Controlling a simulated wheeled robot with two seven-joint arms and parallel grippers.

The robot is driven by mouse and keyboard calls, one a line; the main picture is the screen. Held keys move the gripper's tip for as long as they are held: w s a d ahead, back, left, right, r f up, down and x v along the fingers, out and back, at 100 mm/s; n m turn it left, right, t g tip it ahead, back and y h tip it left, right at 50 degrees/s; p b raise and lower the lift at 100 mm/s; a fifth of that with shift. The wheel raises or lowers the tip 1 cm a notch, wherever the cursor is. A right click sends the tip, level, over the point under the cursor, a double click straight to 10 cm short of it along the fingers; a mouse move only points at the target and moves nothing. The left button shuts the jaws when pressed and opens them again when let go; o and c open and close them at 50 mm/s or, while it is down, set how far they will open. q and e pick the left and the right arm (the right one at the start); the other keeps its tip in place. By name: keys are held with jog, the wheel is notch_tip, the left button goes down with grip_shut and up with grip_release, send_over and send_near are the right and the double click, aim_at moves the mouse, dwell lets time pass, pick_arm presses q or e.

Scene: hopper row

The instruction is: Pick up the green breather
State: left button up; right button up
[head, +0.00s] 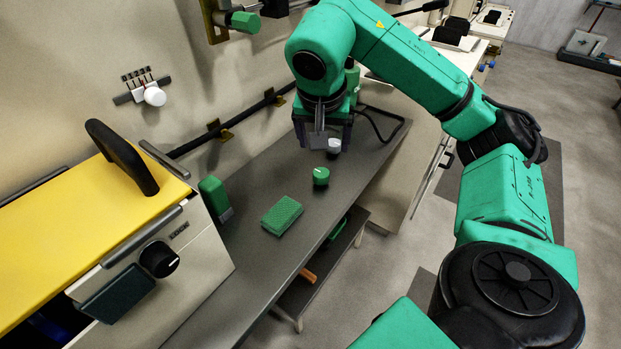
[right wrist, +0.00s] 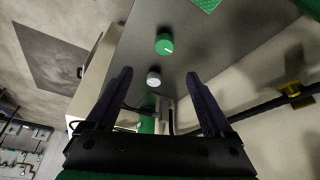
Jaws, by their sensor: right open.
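The green breather looks to be the short round green piece with a pale mark on top (head: 321,176); it stands on the dark grey bench top (head: 255,255). In the right wrist view the green breather (right wrist: 164,45) is beyond the fingertips. A small white round piece (head: 334,146) stands behind it; in the right wrist view this white piece (right wrist: 153,78) appears between the fingertips. My right gripper (head: 322,140) is above the bench, behind the breather, fingers apart and empty (right wrist: 158,75). My left gripper is out of view.
A green textured pad (head: 282,215) and an upright green block (head: 212,194) are nearer on the bench. A yellow-topped machine (head: 85,222) stands at left. A black rail (head: 236,124) runs along the wall. A lower shelf (head: 310,285) is below the bench's right edge.

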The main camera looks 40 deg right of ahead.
aim_at(321, 174)
jog(key=x, duration=0.5)
jog(key=b+x, duration=0.1)
jog(key=x, duration=0.4)
jog(key=a+x, duration=0.1)
jog(key=x, duration=0.4)
jog(key=shift+w+d+f+b, duration=0.1)
jog(key=shift+w+f+b, duration=0.15)
jog(key=shift+f+b, duration=0.15)
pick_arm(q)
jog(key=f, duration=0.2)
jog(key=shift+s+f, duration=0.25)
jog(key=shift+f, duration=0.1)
pick_arm(e)
grip_shut()
